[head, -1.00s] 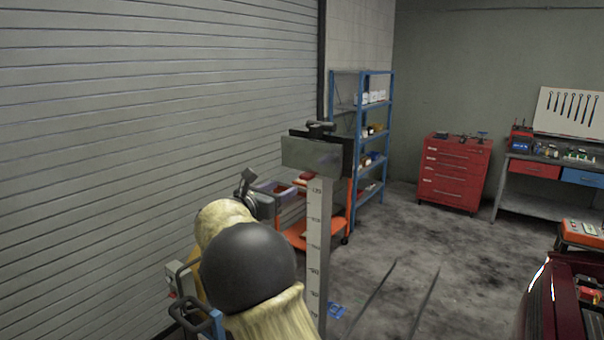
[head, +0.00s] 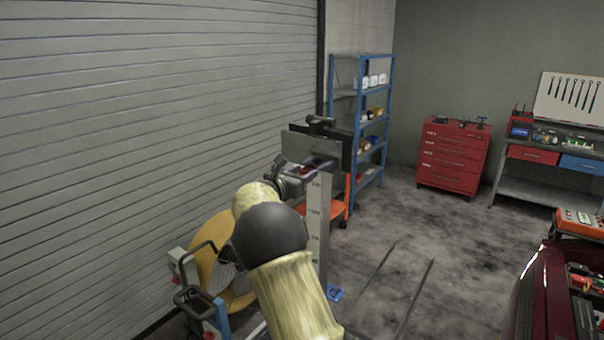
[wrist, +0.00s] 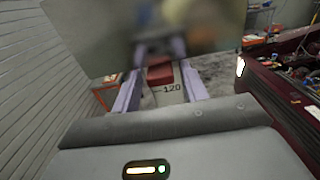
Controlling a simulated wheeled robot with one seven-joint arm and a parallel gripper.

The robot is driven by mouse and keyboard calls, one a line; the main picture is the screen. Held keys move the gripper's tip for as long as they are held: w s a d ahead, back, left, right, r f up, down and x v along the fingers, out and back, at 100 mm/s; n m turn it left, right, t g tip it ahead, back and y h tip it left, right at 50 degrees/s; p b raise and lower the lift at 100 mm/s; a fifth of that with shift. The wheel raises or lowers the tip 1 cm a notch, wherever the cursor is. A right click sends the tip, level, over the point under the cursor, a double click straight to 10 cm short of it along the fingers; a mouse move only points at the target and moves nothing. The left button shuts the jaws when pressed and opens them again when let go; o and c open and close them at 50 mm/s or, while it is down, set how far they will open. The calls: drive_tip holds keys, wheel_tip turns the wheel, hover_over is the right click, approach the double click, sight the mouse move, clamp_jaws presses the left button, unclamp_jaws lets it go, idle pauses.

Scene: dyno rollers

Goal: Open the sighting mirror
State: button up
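The sighting mirror (head: 300,146) is a grey flat plate with a dark panel beside it, at the top of an upright scale post (head: 318,215). In the wrist view a blurred grey-green plate (wrist: 200,15) fills the top, very close; it seems to be the mirror. My gripper (head: 320,166) is just below and in front of the mirror in the head view, partly overlapping its lower edge. In the wrist view my gripper (wrist: 160,48) has its two purple fingers apart, with the post and a red patch showing between them. Whether the fingertips touch the plate is unclear.
A ribbed shutter wall (head: 150,120) runs along the left. An orange cart (head: 338,210) and blue shelf (head: 360,120) stand behind the post. A red drawer cabinet (head: 452,160) stands farther back. A dark red car (head: 535,290) is at right. Open floor lies between.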

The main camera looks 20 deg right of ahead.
clamp_jaws()
drive_tip(key=shift+a+r, duration=0.2)
drive_tip(key=shift+r, duration=0.1)
drive_tip(key=shift+s+a+r+b, duration=0.3)
drive_tip(key=shift+s+a+r, duration=0.05)
drive_tip(key=shift+a+r, duration=0.15)
drive_tip(key=s+a+r+p, duration=0.1)
drive_tip(key=a+r, duration=0.1)
drive_tip(key=r, duration=0.3)
drive_tip(key=s+a+r+p, duration=0.1)
drive_tip(key=s+a+r, duration=0.1)
drive_tip(key=r, duration=0.3)
drive_tip(key=shift+s+a+r, duration=0.15)
drive_tip(key=shift+s+r, duration=0.15)
drive_tip(key=shift+r, duration=0.1)
